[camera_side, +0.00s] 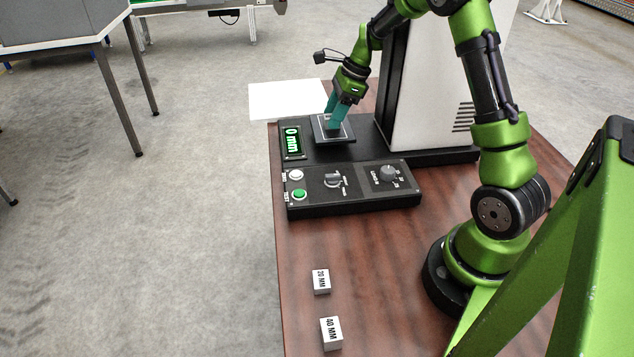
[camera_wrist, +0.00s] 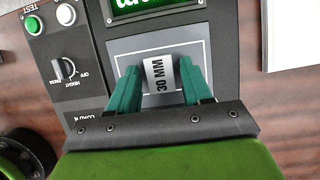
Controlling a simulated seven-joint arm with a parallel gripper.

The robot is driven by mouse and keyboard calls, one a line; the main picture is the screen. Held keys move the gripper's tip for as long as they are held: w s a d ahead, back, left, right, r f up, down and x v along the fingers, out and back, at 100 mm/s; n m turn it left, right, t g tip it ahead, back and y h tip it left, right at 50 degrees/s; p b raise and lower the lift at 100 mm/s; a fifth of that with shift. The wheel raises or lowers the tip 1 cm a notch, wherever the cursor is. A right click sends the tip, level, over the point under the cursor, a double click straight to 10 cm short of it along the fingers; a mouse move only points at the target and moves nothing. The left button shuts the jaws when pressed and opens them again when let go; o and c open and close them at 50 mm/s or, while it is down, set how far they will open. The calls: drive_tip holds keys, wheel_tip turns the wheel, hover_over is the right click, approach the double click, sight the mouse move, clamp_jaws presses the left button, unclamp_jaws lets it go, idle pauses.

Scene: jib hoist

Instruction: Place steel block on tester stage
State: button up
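The steel block marked 30 MM (camera_wrist: 160,74) shows in the wrist view between the two teal fingers of my gripper (camera_wrist: 160,82). In the side view my gripper (camera_side: 336,122) points down over the tester stage (camera_side: 320,136), a dark square plate with a light outline. The fingers hide the block there. The stage also shows around the fingers in the wrist view (camera_wrist: 119,50). I cannot tell whether the block touches the stage.
The tester's display (camera_side: 292,141) reads 0 mm. Its control panel (camera_side: 352,187) has two buttons and two knobs. Blocks marked 20 MM (camera_side: 321,281) and 40 MM (camera_side: 331,333) sit near the front of the wooden table (camera_side: 400,270). A tall white housing (camera_side: 440,90) rises right of the stage.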

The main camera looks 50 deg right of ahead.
drive_tip(key=shift+o, duration=0.4)
drive_tip(key=shift+r, duration=0.1)
wheel_tip(320, 180, up, 10)
drive_tip(key=s+a+r+n+t, duration=0.1)
drive_tip(key=s+a+r+n, duration=0.4)
drive_tip(key=a+n, duration=0.15)
drive_tip(key=s+a+n+t+h, duration=0.1)
drive_tip(key=s+a+n+t, duration=0.2)
drive_tip(key=s+a+n, duration=1.1)
drive_tip(key=shift+s+a+f+n, duration=0.2)
drive_tip(key=shift+s+a+n, duration=0.1)
drive_tip(key=shift+n, duration=0.95)
